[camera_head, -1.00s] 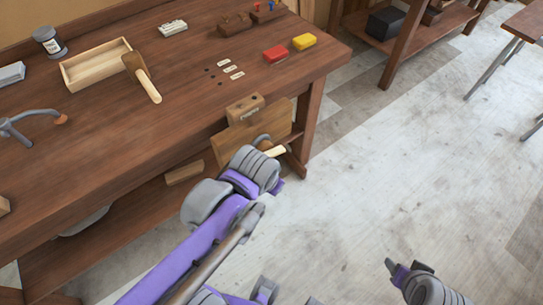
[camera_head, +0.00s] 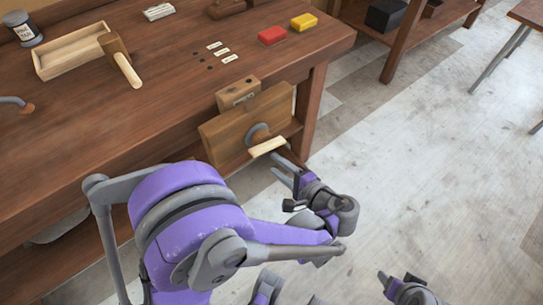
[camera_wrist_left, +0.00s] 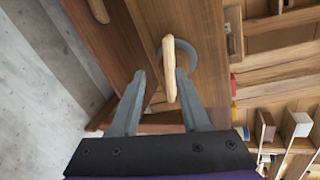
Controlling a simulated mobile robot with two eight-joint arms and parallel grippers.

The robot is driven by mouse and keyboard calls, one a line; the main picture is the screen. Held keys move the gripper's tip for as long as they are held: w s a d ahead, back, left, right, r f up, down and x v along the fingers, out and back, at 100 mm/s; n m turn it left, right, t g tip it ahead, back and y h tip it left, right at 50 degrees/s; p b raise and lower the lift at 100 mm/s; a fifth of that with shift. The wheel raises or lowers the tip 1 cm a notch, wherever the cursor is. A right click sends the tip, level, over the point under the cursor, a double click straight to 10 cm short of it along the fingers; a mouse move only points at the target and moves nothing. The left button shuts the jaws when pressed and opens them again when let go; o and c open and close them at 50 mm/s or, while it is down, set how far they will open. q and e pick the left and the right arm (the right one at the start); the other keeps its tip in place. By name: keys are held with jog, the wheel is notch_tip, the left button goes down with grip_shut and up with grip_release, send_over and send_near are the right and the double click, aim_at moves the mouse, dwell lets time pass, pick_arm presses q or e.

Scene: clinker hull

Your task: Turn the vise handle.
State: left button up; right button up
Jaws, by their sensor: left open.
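The vise (camera_head: 222,137) is a wooden jaw on the bench's front edge, with a grey round hub (camera_head: 257,132). Its handle (camera_head: 268,147) is a pale wooden bar crossing the hub. My left gripper (camera_head: 283,168) is open just in front of the handle, on its right side. In the left wrist view, the handle (camera_wrist_left: 168,62) lies lengthwise between the two spread fingers (camera_wrist_left: 160,75), nearer the right finger, with the grey hub (camera_wrist_left: 193,58) behind it; contact cannot be told. My right gripper (camera_head: 390,282) shows partly at the bottom right, away from the bench.
The workbench (camera_head: 150,120) carries a wooden tray (camera_head: 60,62), a mallet (camera_head: 122,62), a grey jar (camera_head: 22,28), a red block (camera_head: 272,35) and a yellow block (camera_head: 304,21). A bench leg (camera_head: 309,108) stands right of the vise. The floor (camera_head: 430,150) to the right is clear.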

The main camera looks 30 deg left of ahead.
aim_at(270, 150)
pick_arm(q)
jog(key=d+f+t+y+b, duration=0.1)
jog(key=d+f+y+b, duration=0.15)
jog(key=d, duration=0.25)
jog(key=shift+y, duration=0.35)
jog(key=x, duration=0.7)
jog(key=r+x, duration=0.1)
jog(key=x, duration=0.3)
jog(key=shift+w, duration=0.3)
pick_arm(e)
notch_tip(270, 150, down, 4)
jog(key=shift+r, duration=0.25)
pick_arm(q)
grip_shut()
